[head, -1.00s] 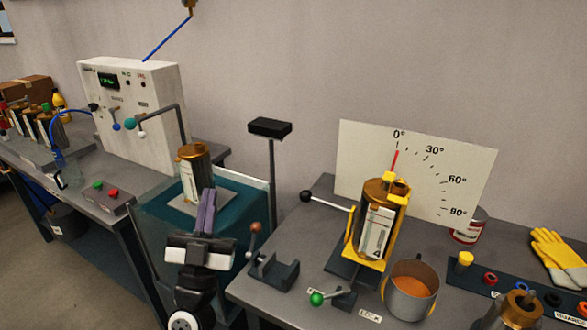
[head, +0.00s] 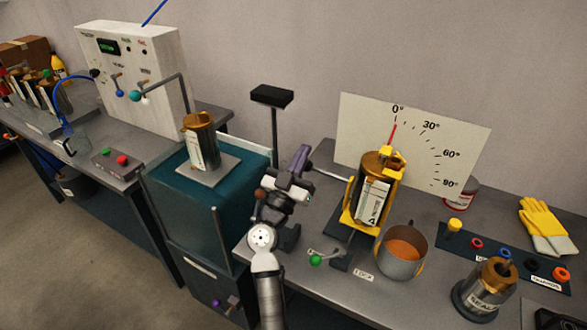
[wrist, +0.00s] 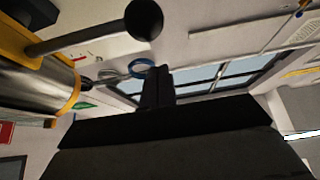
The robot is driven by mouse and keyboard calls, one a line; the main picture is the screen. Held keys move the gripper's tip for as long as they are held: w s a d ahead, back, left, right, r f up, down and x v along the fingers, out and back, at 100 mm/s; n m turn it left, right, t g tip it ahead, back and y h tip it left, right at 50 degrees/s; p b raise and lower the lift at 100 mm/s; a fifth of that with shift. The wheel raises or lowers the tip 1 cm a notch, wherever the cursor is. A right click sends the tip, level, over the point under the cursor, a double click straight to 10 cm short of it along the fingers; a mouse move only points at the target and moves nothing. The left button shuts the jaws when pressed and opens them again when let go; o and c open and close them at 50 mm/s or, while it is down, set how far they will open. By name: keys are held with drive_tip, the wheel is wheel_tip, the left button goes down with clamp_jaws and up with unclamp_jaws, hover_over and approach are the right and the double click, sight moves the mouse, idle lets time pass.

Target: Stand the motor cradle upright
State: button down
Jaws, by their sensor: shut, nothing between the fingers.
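The yellow motor cradle (head: 361,222) holds a copper-and-silver motor (head: 372,200) and stands close to upright on the right bench. Its red pointer (head: 393,134) is near the 0° mark of the white dial board (head: 440,120). A rod (head: 332,172) runs left from the cradle, its end hidden behind my gripper (head: 302,154) in the head view. My gripper is shut and empty, left of the cradle. In the wrist view the rod's black ball (wrist: 144,18) is close to my fingers (wrist: 157,88), and the cradle (wrist: 72,92) is at the left; contact cannot be told.
A green-knobbed lever (head: 316,260) and a cup with orange contents (head: 403,250) are in front of the cradle. A black-topped post (head: 272,97) stands behind my gripper. A teal stand (head: 205,195) with another motor is at the left.

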drive_tip(key=f, duration=0.3)
drive_tip(key=shift+w+f+b, duration=0.2)
drive_tip(key=shift+f+b, duration=0.05)
drive_tip(key=shift+b, duration=0.1)
